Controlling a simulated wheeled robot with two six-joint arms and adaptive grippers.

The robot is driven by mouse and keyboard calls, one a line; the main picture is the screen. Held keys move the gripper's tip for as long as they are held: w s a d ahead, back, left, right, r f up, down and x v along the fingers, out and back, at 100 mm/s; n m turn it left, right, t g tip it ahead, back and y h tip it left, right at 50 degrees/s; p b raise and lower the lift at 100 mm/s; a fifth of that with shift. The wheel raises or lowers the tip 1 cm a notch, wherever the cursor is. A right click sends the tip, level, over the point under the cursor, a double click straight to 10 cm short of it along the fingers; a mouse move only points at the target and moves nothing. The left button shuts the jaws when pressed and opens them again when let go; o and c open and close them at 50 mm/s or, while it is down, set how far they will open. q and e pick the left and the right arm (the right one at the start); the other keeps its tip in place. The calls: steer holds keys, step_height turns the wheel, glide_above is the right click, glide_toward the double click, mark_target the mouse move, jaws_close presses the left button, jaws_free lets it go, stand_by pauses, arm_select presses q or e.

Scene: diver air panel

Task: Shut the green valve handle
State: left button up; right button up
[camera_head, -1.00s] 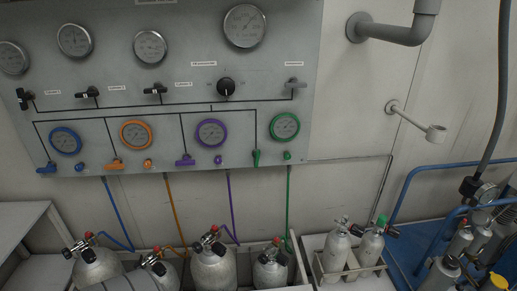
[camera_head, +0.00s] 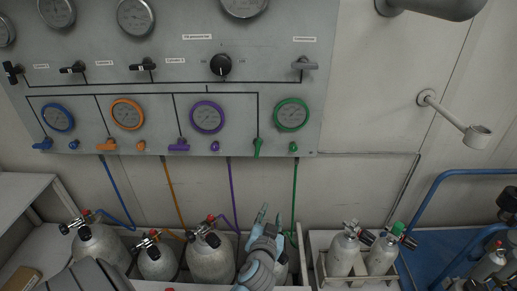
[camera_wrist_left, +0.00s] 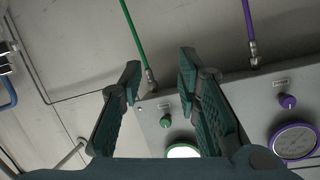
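The green valve handle (camera_head: 258,147) is a small lever at the lower edge of the grey panel (camera_head: 70,95), pointing up and down, left of a small green knob (camera_head: 293,147) and below the green-rimmed gauge (camera_head: 291,115). My left gripper (camera_head: 267,212) is below the panel, in front of the cylinders, fingers pointing up, apart from the handle. In the left wrist view the gripper (camera_wrist_left: 160,78) is open and empty between its fingers. The green knob (camera_wrist_left: 165,122) shows there; the handle does not, likely behind the right-hand finger. My right gripper is out of view.
A purple handle (camera_head: 179,146) and purple knob (camera_head: 214,146) sit left of the green handle. A green hose (camera_head: 294,195) runs down from the panel. Grey cylinders (camera_head: 211,259) stand below. A wall bracket (camera_head: 455,118) juts out at right.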

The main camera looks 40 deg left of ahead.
mark_target(258, 149)
arm_select(q)
steer(key=s+a+r+n+t+y, duration=0.1)
steer(key=a+r+n+y, duration=0.1)
steer(key=r, duration=0.5)
steer(key=s+a+r+n+y, duration=0.1)
steer(key=a+r+n+y, duration=0.1)
steer(key=r, duration=0.5)
steer(key=shift+m+t, duration=0.3)
steer(key=x, duration=0.7)
steer(key=p+x, duration=0.1)
steer(key=x, duration=0.6)
steer(key=shift+w+d, duration=0.2)
steer(key=shift+d, duration=0.05)
jaws_close()
